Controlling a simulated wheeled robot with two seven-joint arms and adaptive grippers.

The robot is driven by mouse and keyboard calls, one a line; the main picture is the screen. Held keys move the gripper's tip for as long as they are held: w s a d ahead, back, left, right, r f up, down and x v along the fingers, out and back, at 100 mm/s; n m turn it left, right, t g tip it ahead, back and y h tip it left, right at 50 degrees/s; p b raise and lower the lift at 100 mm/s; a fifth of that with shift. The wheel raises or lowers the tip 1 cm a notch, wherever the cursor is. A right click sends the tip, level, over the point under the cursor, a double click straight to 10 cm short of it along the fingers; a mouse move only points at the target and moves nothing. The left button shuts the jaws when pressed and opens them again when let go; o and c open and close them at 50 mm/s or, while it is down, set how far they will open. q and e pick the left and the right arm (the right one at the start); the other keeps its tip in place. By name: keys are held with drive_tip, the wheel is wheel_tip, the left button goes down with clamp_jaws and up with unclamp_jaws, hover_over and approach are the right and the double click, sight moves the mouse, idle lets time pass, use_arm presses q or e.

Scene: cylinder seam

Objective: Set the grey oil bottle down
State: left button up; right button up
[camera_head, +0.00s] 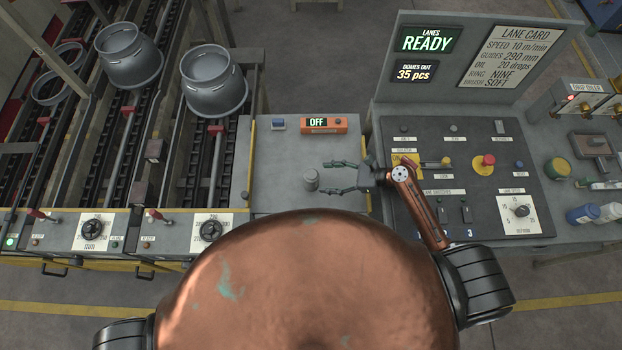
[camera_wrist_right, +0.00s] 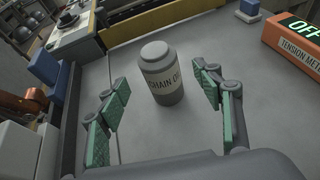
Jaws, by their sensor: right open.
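The grey oil bottle (camera_head: 311,180) stands upright on the grey bench top (camera_head: 275,192). In the right wrist view the bottle (camera_wrist_right: 163,75) shows a label reading "CHAIN O…", with the rest of it turned out of sight. My right gripper (camera_head: 323,176) is open, its green fingers pointing left towards the bottle. In the right wrist view the right gripper (camera_wrist_right: 163,98) has one finger on each side of the bottle, with clear gaps and no contact visible. My left gripper is not in view.
An orange tension meter (camera_head: 323,125) reading "OFF" and a small blue item (camera_head: 278,124) sit at the back of the bench top. The control console (camera_head: 470,170) stands on the right. Lanes with grey metal domes (camera_head: 213,82) are on the left. The bench top around the bottle is bare.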

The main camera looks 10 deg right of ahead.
sight(312, 177)
drive_tip(key=shift+x, duration=0.75)
drive_tip(key=x, duration=0.4)
drive_tip(key=shift+a+f, duration=0.15)
drive_tip(key=shift+a, duration=0.2)
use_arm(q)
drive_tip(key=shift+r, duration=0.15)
use_arm(e)
drive_tip(key=shift+c, duration=0.7)
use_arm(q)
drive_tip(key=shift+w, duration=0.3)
use_arm(e)
drive_tip(key=shift+w, duration=0.1)
drive_tip(key=c, duration=1.3)
